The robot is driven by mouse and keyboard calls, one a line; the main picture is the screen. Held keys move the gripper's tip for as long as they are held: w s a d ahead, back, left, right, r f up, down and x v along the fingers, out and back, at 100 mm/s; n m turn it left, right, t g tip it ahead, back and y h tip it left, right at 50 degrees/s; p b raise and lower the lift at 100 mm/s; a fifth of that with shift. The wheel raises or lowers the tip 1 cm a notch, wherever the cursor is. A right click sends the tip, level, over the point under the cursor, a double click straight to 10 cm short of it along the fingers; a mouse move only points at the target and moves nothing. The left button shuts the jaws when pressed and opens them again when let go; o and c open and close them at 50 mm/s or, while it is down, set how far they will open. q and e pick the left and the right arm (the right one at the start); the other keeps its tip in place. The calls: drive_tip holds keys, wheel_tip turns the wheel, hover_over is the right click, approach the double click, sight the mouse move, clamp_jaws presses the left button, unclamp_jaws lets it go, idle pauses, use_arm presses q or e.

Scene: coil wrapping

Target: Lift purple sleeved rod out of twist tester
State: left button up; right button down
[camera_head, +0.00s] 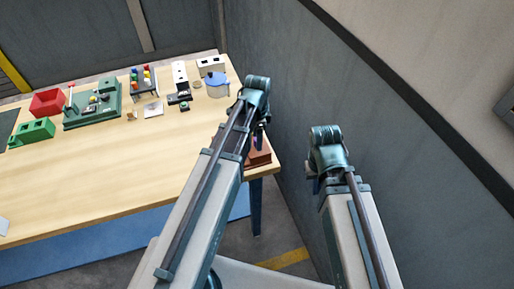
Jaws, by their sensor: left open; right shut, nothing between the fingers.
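My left gripper (260,134) points down over the right end of the table, beside a reddish-brown block-like device (260,158) at the table's right edge. This device may be the twist tester, but my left arm covers much of it. A small purple patch shows close to the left fingertips. It may be the purple sleeved rod, and I cannot tell whether the fingers touch it. The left gripper is open. My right gripper (313,172) is shut and empty, off the table to the right, mostly hidden behind its own wrist.
The wooden table (110,175) is bare in its middle and front. Along its back stand a red bin (47,103), a green bin (32,133), a green tray (92,112), a rack with coloured tops (144,82) and a blue-lidded pot (216,85). A grey wall (330,95) is close on the right.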

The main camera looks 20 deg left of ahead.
use_arm(q)
drive_tip(key=shift+f, duration=0.65)
drive_tip(key=shift+r, duration=0.1)
use_arm(e)
drive_tip(key=shift+f, duration=0.6)
use_arm(q)
clamp_jaws()
drive_tip(key=shift+r, duration=0.15)
use_arm(e)
drive_tip(key=shift+r, duration=0.15)
